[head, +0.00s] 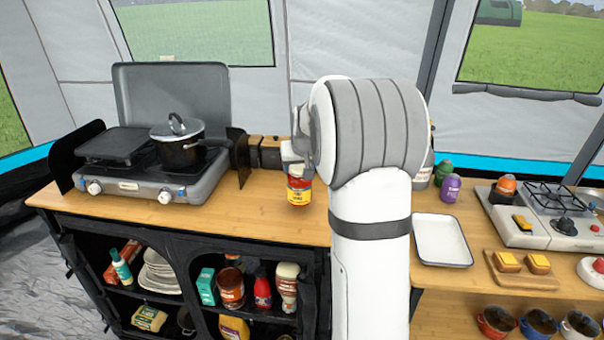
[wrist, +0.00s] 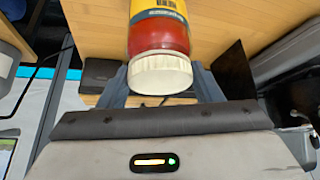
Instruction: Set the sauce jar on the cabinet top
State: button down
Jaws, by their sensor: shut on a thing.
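The sauce jar (head: 299,190), red with a yellow label, is upright over the wooden cabinet top (head: 262,222). In the wrist view its white lid and red body (wrist: 158,42) lie between the fingers. My gripper (head: 297,160) points down and is shut on the jar near its lid; the fingers also show in the wrist view (wrist: 160,82). My arm hides part of the cabinet top to the right of the jar. I cannot tell whether the jar's base touches the wood.
A camping stove (head: 160,183) with a lidded pot (head: 180,152) stands at the left. Dark boxes (head: 270,152) sit behind the jar. Bottles and packets fill the shelves below. A white tray (head: 442,240) is to the right. Wood left of the jar is clear.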

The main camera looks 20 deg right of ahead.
notch_tip(320, 180, down, 2)
jog(key=shift+f, duration=0.1)
jog(key=shift+c, duration=2)
grip_release()
jog(key=v, duration=1.2)
jog(key=s+a+f+n+g, duration=0.1)
jog(key=s+a+f, duration=0.2)
jog(key=s, duration=0.6)
jog(key=s+a+f+n+g+y, duration=0.1)
jog(key=s+a+f, duration=0.3)
jog(key=s+a, duration=0.4)
jog(key=s+a+f+g, duration=0.2)
jog(key=s+a, duration=0.3)
jog(key=s, duration=0.6)
jog(key=shift+s+a+f+n+y, duration=0.2)
jog(key=shift+a+f+n+y, duration=0.15)
jog(key=shift+f, duration=0.45)
jog(key=shift+r, duration=0.1)
